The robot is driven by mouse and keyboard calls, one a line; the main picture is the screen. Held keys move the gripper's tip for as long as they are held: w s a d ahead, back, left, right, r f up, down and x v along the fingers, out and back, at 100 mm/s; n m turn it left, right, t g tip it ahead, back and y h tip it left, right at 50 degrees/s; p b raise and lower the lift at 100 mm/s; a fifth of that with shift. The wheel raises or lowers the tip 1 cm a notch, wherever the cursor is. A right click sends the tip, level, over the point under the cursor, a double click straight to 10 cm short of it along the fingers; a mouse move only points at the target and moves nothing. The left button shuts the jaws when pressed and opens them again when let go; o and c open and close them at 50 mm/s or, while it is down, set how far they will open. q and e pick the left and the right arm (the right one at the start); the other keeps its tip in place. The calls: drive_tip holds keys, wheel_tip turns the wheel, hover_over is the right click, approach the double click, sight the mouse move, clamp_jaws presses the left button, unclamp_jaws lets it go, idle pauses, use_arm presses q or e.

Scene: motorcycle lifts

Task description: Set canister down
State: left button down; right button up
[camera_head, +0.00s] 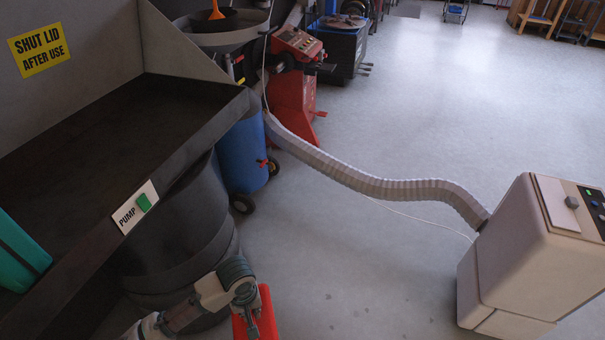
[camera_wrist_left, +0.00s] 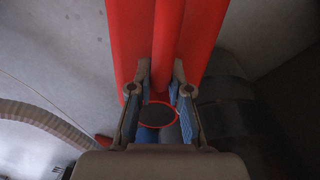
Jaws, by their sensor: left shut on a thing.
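A red canister (camera_head: 267,312) shows at the bottom edge of the head view, its lower part cut off by the frame. My left gripper (camera_head: 248,299) is at its top, shut on it. In the left wrist view the canister (camera_wrist_left: 128,40) runs up from between the two fingers of the left gripper (camera_wrist_left: 161,78), one finger on each side. What is under the canister is hidden in the head view. My right gripper is not in view.
A dark parts washer basin (camera_head: 150,110) with a PUMP switch fills the left, over a dark drum (camera_head: 180,245). A blue drum (camera_head: 242,155) stands behind. A beige hose (camera_head: 370,185) leads to a beige machine (camera_head: 530,250) at right. Grey floor (camera_head: 350,270) between is clear.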

use_arm(q)
drive_tip(key=s+a+r+m, duration=0.4)
drive_tip(key=s+a+r, duration=0.2)
drive_tip(key=r, duration=0.1)
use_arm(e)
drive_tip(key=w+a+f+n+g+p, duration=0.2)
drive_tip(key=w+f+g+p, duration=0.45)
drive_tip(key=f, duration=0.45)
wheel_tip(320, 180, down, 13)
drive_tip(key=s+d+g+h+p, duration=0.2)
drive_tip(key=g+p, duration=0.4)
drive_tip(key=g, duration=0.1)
use_arm(q)
wheel_tip(320, 180, up, 17)
drive_tip(key=p, duration=0.7)
drive_tip(key=shift+s+r, duration=0.2)
drive_tip(key=shift+s, duration=0.1)
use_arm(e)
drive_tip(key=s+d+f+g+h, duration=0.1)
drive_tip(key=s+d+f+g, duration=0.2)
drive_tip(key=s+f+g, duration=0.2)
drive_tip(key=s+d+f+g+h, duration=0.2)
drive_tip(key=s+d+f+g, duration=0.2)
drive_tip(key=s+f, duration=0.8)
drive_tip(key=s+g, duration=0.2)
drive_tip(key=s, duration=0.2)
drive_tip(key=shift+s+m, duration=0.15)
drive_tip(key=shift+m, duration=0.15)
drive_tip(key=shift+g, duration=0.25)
